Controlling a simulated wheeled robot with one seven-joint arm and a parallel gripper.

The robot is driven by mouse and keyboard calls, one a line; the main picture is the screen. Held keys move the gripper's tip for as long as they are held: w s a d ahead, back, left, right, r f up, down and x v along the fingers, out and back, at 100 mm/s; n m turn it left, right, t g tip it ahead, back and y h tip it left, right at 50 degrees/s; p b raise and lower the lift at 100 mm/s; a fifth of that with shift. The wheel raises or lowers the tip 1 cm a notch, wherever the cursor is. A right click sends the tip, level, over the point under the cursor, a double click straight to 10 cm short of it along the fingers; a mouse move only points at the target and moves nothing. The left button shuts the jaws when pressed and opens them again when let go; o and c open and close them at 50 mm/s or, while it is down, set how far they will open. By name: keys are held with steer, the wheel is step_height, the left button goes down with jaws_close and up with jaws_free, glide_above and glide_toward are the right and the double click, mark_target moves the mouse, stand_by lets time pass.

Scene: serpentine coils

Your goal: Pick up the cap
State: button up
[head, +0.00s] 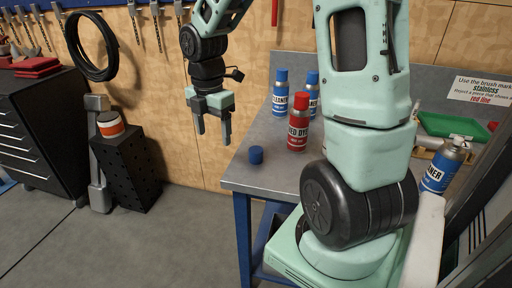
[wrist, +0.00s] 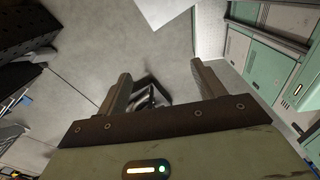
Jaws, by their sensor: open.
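A small blue cap (head: 256,155) stands on the grey metal table (head: 240,177) near its left front edge in the head view. My gripper (head: 213,140) hangs to the left of the table, pointing down, higher than the tabletop and apart from the cap. Its two fingers are spread with nothing between them. In the wrist view my gripper (wrist: 160,80) is also open and empty, over grey floor, and the cap is not seen there.
A red dye can (head: 298,135) and two blue cleaner cans (head: 280,95) stand behind the cap. Another cleaner can (head: 440,165) and a green tray (head: 445,126) are at the right. A black perforated box (head: 128,172) stands left on the floor.

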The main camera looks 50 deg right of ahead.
steer(key=s+d+r+n+p, duration=0.2)
steer(key=d+n, duration=0.2)
steer(key=d, duration=1)
glide_toward(256, 149)
steer(key=f, duration=0.2)
steer(key=a+f, duration=0.1)
steer(key=f, duration=0.2)
steer(key=shift+s+f+b, duration=0.1)
steer(key=shift+f+b, duration=0.15)
steer(key=shift+b, duration=0.1)
steer(key=shift+d+f, duration=0.15)
steer(key=shift+f, duration=1.25)
steer(key=shift+d+f, duration=0.15)
steer(key=shift+f, duration=1.3)
steer(key=c, duration=1.1)
